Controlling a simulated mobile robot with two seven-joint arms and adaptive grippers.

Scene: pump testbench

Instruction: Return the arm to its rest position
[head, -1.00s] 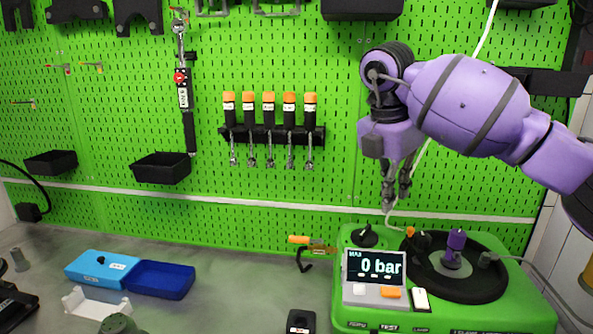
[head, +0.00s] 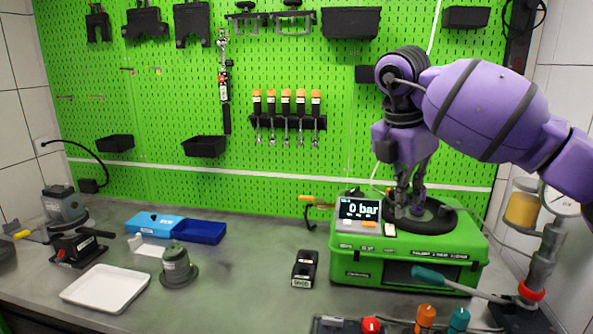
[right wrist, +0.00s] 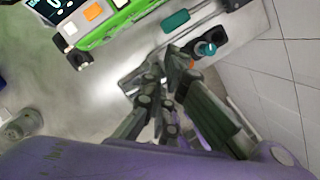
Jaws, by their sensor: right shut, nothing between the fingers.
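My right arm is purple and comes in from the right in the head view. Its gripper (head: 410,198) points down in front of the round black top of the green pump testbench (head: 385,262). The fingers are together and hold nothing. In the right wrist view the gripper (right wrist: 160,85) shows dark linked fingers over the grey bench, with the green testbench at the upper left. Whether the fingertips are above or in front of the testbench top is hard to tell in the head view. My left gripper is not in view.
A display (head: 358,209) reading 0 bar stands on the testbench. A gauge post with a yellow-filled jar (head: 522,205) stands at the right. A white tray (head: 105,288), a blue box (head: 205,232) and a black block (head: 304,268) lie on the bench. The green pegboard (head: 170,90) stands behind.

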